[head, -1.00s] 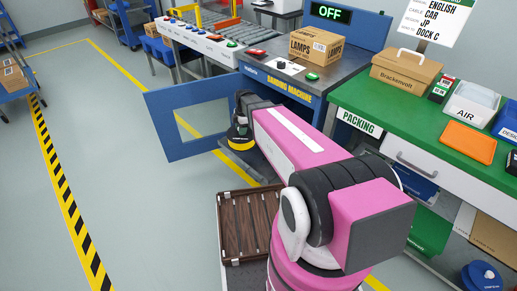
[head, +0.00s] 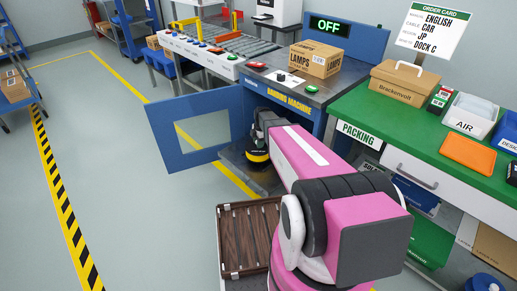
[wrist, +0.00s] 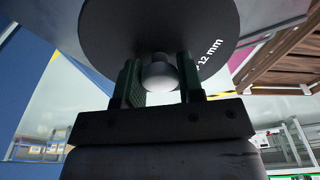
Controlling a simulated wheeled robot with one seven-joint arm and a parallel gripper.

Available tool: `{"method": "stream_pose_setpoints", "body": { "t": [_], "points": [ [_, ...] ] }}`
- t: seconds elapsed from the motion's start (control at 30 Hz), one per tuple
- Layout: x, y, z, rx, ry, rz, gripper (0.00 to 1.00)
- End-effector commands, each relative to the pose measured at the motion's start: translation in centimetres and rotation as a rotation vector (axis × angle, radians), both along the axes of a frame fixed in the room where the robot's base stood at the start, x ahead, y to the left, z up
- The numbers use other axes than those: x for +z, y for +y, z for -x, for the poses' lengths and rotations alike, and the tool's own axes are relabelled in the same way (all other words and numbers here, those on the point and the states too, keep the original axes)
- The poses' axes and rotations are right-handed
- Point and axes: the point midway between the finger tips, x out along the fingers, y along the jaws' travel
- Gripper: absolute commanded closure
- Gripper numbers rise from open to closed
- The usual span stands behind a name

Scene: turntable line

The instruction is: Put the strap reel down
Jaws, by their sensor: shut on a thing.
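The strap reel (head: 258,157) is a dark disc with a yellow band, at the open lower bay of the blue banding machine (head: 287,95). In the wrist view the reel (wrist: 110,30) shows as a broad dark face with "12 mm" printed on it. My gripper (wrist: 158,78) is shut on the pale round knob at the reel's centre, a finger on each side. In the head view my arm hides the jaws and part of the bay. A grey surface (head: 229,160) lies below and beside the reel; I cannot tell whether the reel touches it.
The machine's blue door (head: 190,158) stands open to the left of the reel. A lamps box (head: 315,60) is on the machine top, under an OFF sign. The green packing bench (head: 400,118) is at right. A slatted brown deck (head: 248,235) is in front.

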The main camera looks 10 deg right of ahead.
Motion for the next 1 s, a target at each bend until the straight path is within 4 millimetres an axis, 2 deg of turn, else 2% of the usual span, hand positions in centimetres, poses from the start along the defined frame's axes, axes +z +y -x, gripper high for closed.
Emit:
{"method": "stream_pose_setpoints", "body": {
  "t": [0.17, 0.4, 0.83, 0.87, 0.9, 1.0],
  "points": [
    [-1.0, 0.0, -0.1, 0.0, 0.001, -0.001, 1.0],
    [-3.8, 0.0, -0.1, -0.001, 0.0, -0.001, 1.0],
    [-4.2, 0.0, 0.0, -0.001, 0.0, 0.0, 1.0],
    [-4.3, 0.0, 0.0, -0.001, 0.0, 0.0, 0.55],
    [-4.2, 0.0, 0.0, -0.001, 0.0, 0.0, 0.42],
    [-4.2, 0.0, 0.0, -0.001, 0.0, 0.0, 0.39]
  ]
}}
